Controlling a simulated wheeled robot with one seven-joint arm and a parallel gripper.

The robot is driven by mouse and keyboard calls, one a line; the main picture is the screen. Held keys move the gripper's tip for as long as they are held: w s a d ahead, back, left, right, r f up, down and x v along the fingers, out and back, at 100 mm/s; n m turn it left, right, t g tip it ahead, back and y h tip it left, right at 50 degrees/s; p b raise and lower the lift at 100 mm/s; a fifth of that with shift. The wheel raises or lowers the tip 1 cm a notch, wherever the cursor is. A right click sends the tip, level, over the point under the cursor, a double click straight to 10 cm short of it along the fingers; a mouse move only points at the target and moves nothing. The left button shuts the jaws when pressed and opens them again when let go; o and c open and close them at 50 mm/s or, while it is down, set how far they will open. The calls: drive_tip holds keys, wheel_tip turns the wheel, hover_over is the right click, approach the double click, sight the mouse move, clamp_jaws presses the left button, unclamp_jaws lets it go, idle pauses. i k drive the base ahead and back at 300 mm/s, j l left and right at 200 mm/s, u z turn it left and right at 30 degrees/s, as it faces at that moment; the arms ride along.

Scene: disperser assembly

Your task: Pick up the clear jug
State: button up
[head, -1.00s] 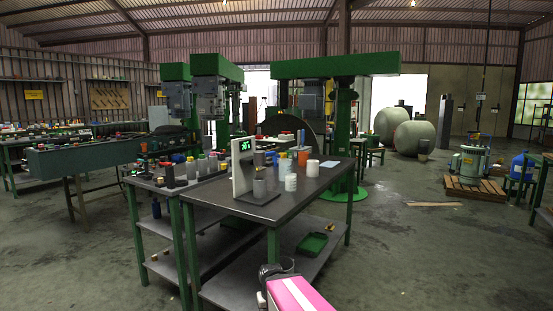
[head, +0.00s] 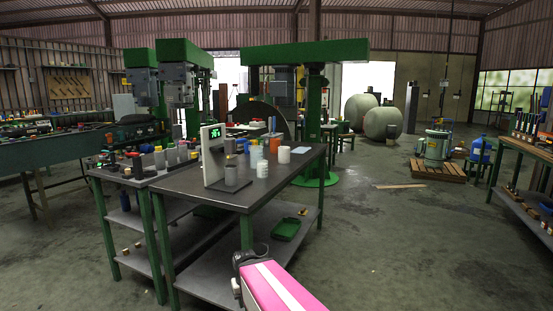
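I cannot pick out a clear jug for certain. Several small containers stand on the dark-topped table (head: 205,193). Among them are a greyish container (head: 231,173) on the base of a white scale (head: 213,155), a pale bluish container (head: 256,155), a white bottle (head: 262,168) and a white tub (head: 284,155). A pink and white part of my arm shows at the bottom, in front of the table, with a dark piece at its upper end. No gripper fingers can be made out, and nothing held is visible.
A green tray (head: 286,229) lies on the table's lower shelf. Green drill machines (head: 180,75) stand behind. At right are a wooden pallet (head: 438,171) with a machine, a blue jug (head: 480,150) and another table (head: 525,150).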

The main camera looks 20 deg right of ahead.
sight(257, 152)
drive_tip(key=i+l+z, duration=0.1)
drive_tip(key=l+z, duration=0.35)
drive_tip(key=i+l+z, duration=0.15)
drive_tip(key=z, duration=0.3)
drive_tip(key=i+l+z, duration=0.25)
drive_tip(key=z, duration=0.2)
drive_tip(key=l, duration=0.1)
